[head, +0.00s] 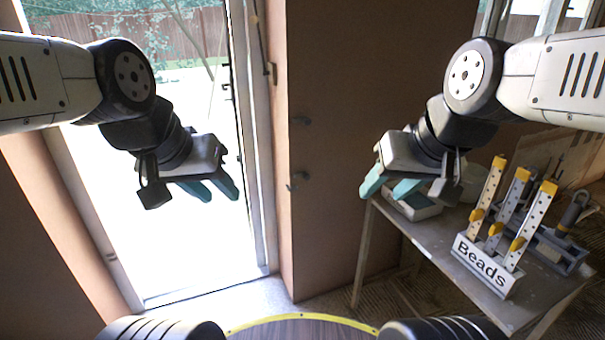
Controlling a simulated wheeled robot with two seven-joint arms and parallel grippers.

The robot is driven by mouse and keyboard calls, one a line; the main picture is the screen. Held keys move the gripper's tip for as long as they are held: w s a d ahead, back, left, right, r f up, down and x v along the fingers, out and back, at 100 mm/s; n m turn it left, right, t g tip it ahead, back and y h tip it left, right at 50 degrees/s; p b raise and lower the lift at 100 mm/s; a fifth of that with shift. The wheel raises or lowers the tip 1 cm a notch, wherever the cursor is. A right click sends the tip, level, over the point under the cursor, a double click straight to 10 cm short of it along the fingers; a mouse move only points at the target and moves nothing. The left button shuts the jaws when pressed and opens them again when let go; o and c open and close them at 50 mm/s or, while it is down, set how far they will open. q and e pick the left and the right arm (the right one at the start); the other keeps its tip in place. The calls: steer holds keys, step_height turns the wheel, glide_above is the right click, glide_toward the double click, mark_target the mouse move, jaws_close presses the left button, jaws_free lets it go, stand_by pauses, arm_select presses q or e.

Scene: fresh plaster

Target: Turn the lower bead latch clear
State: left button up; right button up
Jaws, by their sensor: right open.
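My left gripper (211,189) is open and empty in front of the bright doorway, left of the lower latch. My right gripper (389,186) is open and empty, right of the lower latch and near the table's far left corner. Neither gripper appears to touch a latch.
A work table (440,243) stands at the right. On it are a white box labelled Beads (485,266) with upright perforated strips, a white tub (414,207) and a grey tool tray (549,250). The glazed door frame (262,200) stands at the left. The wall between my grippers is unobstructed.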

mark_target(308, 178)
steer(key=w+f+n+t, duration=0.3)
steer(key=w+t, duration=0.1)
steer(key=w, duration=2.5)
steer(key=w+a+f+n+t+y, duration=0.1)
steer(key=w+a+f, duration=0.1)
steer(key=w+f, duration=0.4)
steer(key=w+a+f+n+t+y, duration=0.1)
steer(key=w+a+f+n, duration=0.15)
steer(key=w, duration=0.55)
steer(key=w+a+f+t+y, duration=0.1)
steer(key=w+a+f+t, duration=0.1)
steer(key=f, duration=0.8)
steer(key=w+a+f+t+y, duration=0.2)
steer(key=f, duration=0.8)
steer(key=shift+r+x, duration=0.1)
steer(key=shift+x, duration=1.9)
steer(key=shift+r+x, duration=0.15)
steer(key=shift+x, duration=1.9)
jaws_close()
